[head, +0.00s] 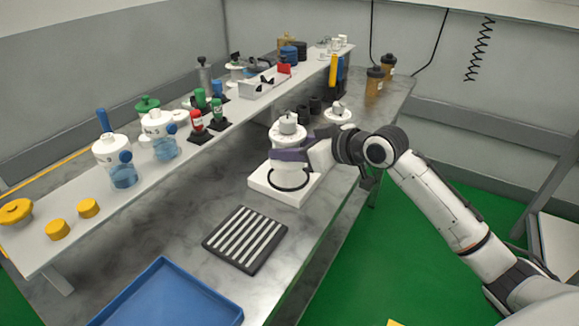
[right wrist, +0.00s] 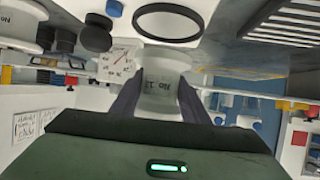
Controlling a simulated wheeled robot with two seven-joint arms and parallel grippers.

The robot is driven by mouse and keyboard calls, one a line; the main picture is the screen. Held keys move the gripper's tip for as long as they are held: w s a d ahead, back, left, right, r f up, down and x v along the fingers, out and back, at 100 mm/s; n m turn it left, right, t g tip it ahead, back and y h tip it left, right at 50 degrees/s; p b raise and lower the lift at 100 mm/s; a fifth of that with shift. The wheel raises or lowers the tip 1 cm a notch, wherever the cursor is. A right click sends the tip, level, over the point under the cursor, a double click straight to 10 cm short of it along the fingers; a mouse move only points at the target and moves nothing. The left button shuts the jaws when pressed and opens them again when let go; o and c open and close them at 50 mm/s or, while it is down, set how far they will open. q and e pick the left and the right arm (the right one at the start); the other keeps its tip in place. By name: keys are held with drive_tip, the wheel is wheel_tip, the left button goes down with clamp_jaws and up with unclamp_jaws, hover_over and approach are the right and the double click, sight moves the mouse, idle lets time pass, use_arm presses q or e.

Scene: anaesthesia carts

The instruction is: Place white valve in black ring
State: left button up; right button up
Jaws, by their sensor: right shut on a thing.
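The white valve (head: 288,138) is a pale, flanged body with a knob on top. My right gripper (head: 290,156) is shut on it, with dark fingers around its middle. In the right wrist view, the valve (right wrist: 160,88) stands between the fingers (right wrist: 158,103), with a partly readable label. The black ring (head: 291,181) lies on a white square base (head: 268,186) below and in front of the valve. In the right wrist view, the ring (right wrist: 168,22) shows whole and empty, beside the valve's end. The valve looks upright; its exact gap above the base is unclear. My left gripper is not visible.
A black striped mat (head: 245,240) and a blue tray (head: 168,297) lie on the grey bench nearer me. Another white valve (head: 338,114) and black cylinders stand behind the held one. A raised shelf on the left carries bottles (head: 116,165) and yellow caps (head: 57,230).

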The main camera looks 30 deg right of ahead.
sight(290, 164)
wheel_tip(290, 164, down, 4)
drive_tip(key=shift+f, duration=0.2)
drive_tip(key=o, duration=1.2)
drive_tip(key=shift+f, duration=0.1)
drive_tip(key=shift+o, duration=0.2)
drive_tip(key=v, duration=1.2)
